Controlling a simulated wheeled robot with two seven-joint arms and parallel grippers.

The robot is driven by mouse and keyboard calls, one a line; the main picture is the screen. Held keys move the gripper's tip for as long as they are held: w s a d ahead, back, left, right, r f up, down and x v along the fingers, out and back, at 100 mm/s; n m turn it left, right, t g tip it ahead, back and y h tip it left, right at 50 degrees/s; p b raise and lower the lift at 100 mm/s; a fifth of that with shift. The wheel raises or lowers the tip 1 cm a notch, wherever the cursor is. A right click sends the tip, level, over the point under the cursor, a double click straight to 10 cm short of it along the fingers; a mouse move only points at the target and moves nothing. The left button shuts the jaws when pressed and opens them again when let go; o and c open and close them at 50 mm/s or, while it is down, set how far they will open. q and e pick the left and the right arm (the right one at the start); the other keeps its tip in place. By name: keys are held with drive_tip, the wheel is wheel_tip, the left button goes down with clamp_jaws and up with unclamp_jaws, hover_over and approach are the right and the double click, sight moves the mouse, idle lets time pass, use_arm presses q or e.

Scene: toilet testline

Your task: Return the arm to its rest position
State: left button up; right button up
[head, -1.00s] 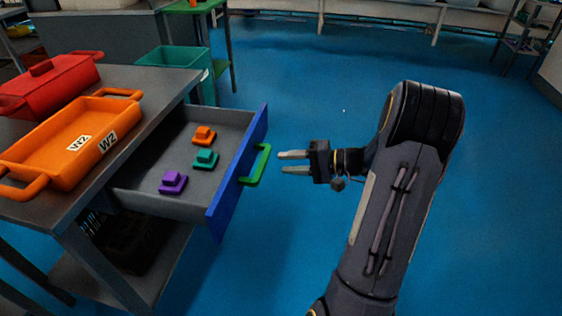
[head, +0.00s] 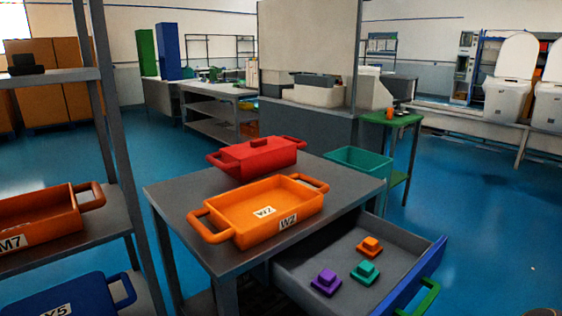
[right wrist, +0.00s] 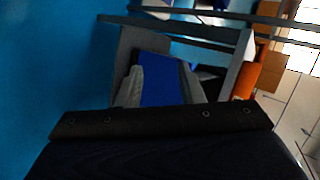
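No gripper shows in the head view now. A small dark piece at its bottom right corner may be part of my right arm. In the right wrist view, my right gripper (right wrist: 160,75) shows two grey fingers apart above a dark palm bar. A blue surface shows between them, and I see nothing held. My left gripper is out of view. The open drawer (head: 318,283) with its green handle (head: 428,299) holds a purple block (head: 326,283), a teal block (head: 365,272) and an orange block (head: 369,246).
A grey table (head: 172,205) bears an orange W2 bin (head: 262,228) and a red lidded box (head: 254,160). A shelf rack (head: 110,120) with bins stands at left. A teal crate (head: 360,163) and green stand (head: 392,119) are behind. Blue floor (head: 490,220) at right is open.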

drive_tip(key=s+a+f+n+t+h, duration=0.1)
drive_tip(key=s+a+f+n+h, duration=0.15)
drive_tip(key=s+h, duration=0.4)
wheel_tip(320, 180, up, 24)
drive_tip(key=s+y+p, duration=0.1)
drive_tip(key=p, duration=2.3)
drive_tip(key=shift+s+n, duration=0.35)
drive_tip(key=shift+s, duration=0.05)
